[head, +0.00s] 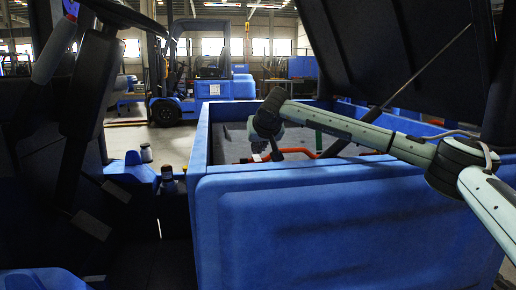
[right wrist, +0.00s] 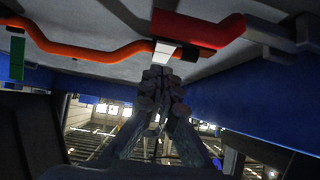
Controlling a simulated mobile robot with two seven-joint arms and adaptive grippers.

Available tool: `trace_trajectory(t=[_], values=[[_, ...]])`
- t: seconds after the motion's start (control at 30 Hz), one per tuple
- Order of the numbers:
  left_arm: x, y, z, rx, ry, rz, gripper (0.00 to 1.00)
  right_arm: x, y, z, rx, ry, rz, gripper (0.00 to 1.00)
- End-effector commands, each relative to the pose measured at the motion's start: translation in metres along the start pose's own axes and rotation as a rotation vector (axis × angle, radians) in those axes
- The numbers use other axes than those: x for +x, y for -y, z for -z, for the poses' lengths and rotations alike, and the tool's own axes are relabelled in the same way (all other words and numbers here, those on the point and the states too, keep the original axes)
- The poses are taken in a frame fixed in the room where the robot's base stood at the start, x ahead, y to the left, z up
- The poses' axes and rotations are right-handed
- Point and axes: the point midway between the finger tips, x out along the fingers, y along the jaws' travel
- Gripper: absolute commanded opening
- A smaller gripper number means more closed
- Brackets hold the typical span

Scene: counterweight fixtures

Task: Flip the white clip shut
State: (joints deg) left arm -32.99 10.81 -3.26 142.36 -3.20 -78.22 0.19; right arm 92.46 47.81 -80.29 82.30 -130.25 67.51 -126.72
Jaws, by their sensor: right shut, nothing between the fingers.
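The white clip (right wrist: 164,51) shows in the right wrist view as a small pale piece between an orange cable (right wrist: 100,50) and a red handle-like part (right wrist: 197,30). My right gripper (right wrist: 160,76) is shut and empty, its fingertips just below the clip in that picture; I cannot tell if they touch it. In the head view my right gripper (head: 261,146) reaches over the near wall of the blue compartment (head: 330,215), above the orange-red cable (head: 294,151). The clip is too small to make out surely there. My left gripper is out of view.
A raised dark lid (head: 400,50) with a thin strut (head: 430,62) stands over the compartment. A blue forklift (head: 205,85) stands behind.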

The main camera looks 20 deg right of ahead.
Motion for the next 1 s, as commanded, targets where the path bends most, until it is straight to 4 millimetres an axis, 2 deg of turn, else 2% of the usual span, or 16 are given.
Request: trace_trajectory(t=[0.17, 0.4, 0.6, 0.77, 1.0], values=[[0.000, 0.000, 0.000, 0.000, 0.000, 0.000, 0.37, -0.027, 0.000, 0.002, 0.001, -0.005, 0.003, 0.00], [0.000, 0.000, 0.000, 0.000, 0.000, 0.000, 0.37, -0.079, 0.000, 0.002, 0.001, -0.004, 0.002, 0.00], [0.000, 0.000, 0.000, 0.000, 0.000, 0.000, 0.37, -0.108, 0.000, 0.001, 0.001, -0.003, 0.002, 0.00], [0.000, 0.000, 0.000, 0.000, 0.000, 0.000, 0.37, -0.117, 0.000, 0.000, 0.000, -0.001, 0.000, 0.00], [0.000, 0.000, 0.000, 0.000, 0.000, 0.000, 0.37, -0.117, 0.000, 0.000, 0.001, -0.001, 0.000, 0.00]])
